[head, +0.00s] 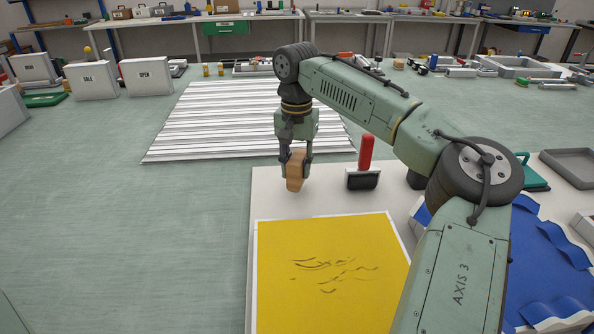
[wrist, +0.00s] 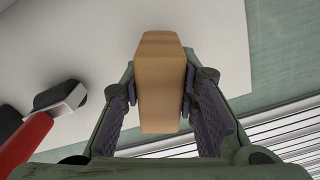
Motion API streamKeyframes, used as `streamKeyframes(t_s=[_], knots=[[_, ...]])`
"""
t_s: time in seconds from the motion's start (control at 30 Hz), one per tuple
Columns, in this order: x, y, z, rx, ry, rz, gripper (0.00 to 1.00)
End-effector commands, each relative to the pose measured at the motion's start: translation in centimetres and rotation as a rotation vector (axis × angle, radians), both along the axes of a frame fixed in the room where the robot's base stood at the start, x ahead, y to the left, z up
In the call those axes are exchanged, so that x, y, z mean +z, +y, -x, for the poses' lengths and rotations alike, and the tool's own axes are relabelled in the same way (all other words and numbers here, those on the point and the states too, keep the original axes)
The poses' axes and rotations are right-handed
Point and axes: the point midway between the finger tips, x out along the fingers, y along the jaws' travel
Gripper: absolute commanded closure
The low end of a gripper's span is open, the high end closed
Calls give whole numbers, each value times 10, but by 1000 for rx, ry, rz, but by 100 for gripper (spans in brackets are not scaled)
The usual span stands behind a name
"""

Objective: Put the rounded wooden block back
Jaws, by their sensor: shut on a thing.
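The rounded wooden block (head: 295,172) is held upright between the fingers of my gripper (head: 295,160) in the head view. It is tan with bevelled ends. In the wrist view the block (wrist: 160,80) sits between both dark finger pads of my gripper (wrist: 160,100), which press on its sides. The block is near the far edge of the white board (head: 275,195). Whether its lower end touches the board or hangs above it, I cannot tell. No marked place for the block is clear in either view.
A red-handled tool with a black base (head: 363,180) stands just right of the block; its red handle (wrist: 28,138) shows in the wrist view. A yellow sheet (head: 330,280) with dark marks lies nearer. A striped white panel (head: 225,115) lies beyond. Blue wavy material (head: 550,260) is at right.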

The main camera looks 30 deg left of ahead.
Motion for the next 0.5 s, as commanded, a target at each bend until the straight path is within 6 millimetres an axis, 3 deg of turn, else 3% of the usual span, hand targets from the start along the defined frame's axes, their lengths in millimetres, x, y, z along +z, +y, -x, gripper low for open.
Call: streamKeyframes(t_s=[0.2, 0.5], knots=[[-21, 0, -1, -1, 0, 0, 94], [-24, 0, 0, 0, 0, -1, 94]])
